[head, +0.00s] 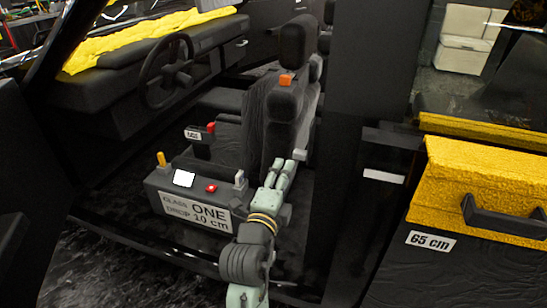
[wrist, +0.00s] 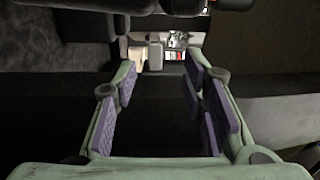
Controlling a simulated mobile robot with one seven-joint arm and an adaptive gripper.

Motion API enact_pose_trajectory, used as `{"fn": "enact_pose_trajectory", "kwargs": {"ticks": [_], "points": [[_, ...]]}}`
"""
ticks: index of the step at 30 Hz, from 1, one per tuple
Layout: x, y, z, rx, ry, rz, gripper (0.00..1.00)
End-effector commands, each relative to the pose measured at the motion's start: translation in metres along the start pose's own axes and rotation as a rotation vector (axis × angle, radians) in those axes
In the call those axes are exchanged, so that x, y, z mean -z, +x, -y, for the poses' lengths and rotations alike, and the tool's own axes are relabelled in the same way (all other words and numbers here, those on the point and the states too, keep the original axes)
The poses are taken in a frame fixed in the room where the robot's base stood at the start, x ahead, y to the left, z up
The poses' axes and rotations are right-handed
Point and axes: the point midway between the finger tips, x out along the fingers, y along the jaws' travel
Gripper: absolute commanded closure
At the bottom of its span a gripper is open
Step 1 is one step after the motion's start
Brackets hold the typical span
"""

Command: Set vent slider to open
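No part is readably marked as the vent slider. A dark control box (head: 150,190) stands low inside the car's door opening. On it are an orange lever (head: 161,159), a white square (head: 183,179), a red button (head: 211,188) and a grey upright handle (head: 240,179). A red knob (head: 210,128) sits behind it beside a small label (head: 193,134) too small to read surely. My gripper (head: 284,168) is right of the grey handle, in front of the seat, apart from the handle as far as I can tell. In the wrist view its padded fingers (wrist: 160,82) are spread and empty.
The seat (head: 287,105) rises behind my gripper, with an orange buckle-like piece on it. The steering wheel (head: 167,70) is to the upper left. The dark door pillar (head: 350,120) is close on the right.

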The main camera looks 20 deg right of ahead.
Motion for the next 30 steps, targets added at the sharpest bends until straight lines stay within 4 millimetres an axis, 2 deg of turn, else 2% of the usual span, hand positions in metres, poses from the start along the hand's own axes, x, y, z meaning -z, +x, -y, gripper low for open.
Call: {"fn": "enact_pose_trajectory", "kwargs": {"ticks": [1, 5, 18, 24, 30], "points": [[0.008, 0.002, -0.004, -0.012, 0.013, -0.02, 0.62], [0.012, 0.013, -0.005, -0.017, 0.023, -0.03, 0.62], [0.012, 0.09, -0.004, -0.015, 0.02, -0.025, 0.62], [0.011, 0.107, -0.006, -0.015, 0.022, -0.023, 0.62], [0.011, 0.109, -0.007, -0.014, 0.022, -0.022, 0.62]]}}
